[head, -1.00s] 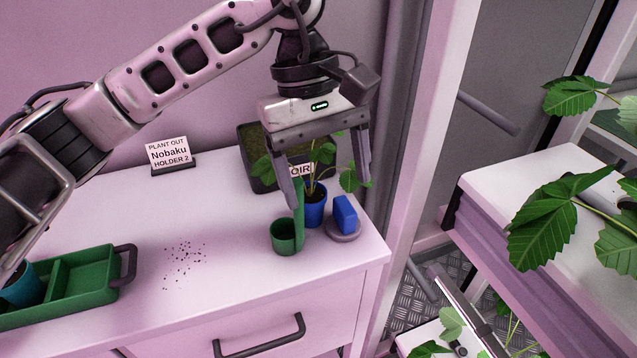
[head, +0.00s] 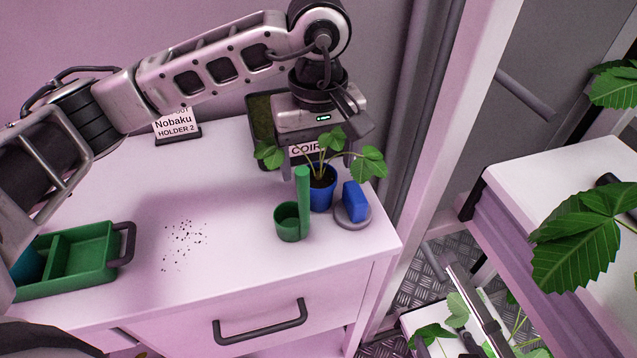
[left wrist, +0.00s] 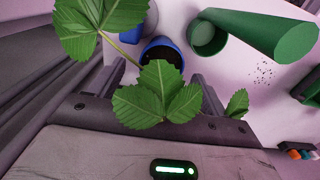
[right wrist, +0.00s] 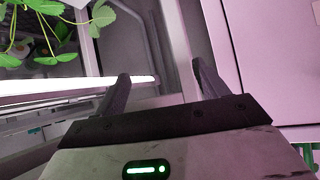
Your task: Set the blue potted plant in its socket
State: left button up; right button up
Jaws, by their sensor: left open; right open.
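The blue potted plant (head: 321,198) stands upright on the white cabinet top, its leaves spreading above the pot. My left gripper (head: 303,165) is open and empty behind the plant, partly hidden by its leaves. In the left wrist view the blue pot (left wrist: 152,47) lies just beyond the open fingers (left wrist: 155,88), with leaves between and over them. My right gripper (right wrist: 160,85) is open and empty in the right wrist view, facing a metal frame; it is not in the head view. I cannot pick out the socket for sure.
A green cup with a tall post (head: 289,226) stands close to the pot's left. A blue block (head: 354,202) sits on a round grey base at its right. A coir tray (head: 260,115) is behind, a green tray (head: 84,257) at left. White shelves (head: 540,160) with plants stand right.

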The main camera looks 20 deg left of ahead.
aim_at(319, 176)
pick_arm(q)
jog(key=f, duration=0.1)
jog(key=f+p, duration=0.1)
jog(key=f, duration=0.2)
jog(key=shift+s+d+f, duration=0.1)
jog(key=shift+s+f, duration=0.1)
jog(key=shift+s, duration=0.1)
jog(key=shift+f, duration=0.35)
jog(key=shift+c, duration=0.7)
jog(key=c, duration=1.1)
jog(key=shift+o, duration=0.2)
pick_arm(e)
jog(key=shift+w+d+r, duration=0.1)
jog(key=shift+d+r, duration=0.1)
jog(key=shift+r, duration=0.15)
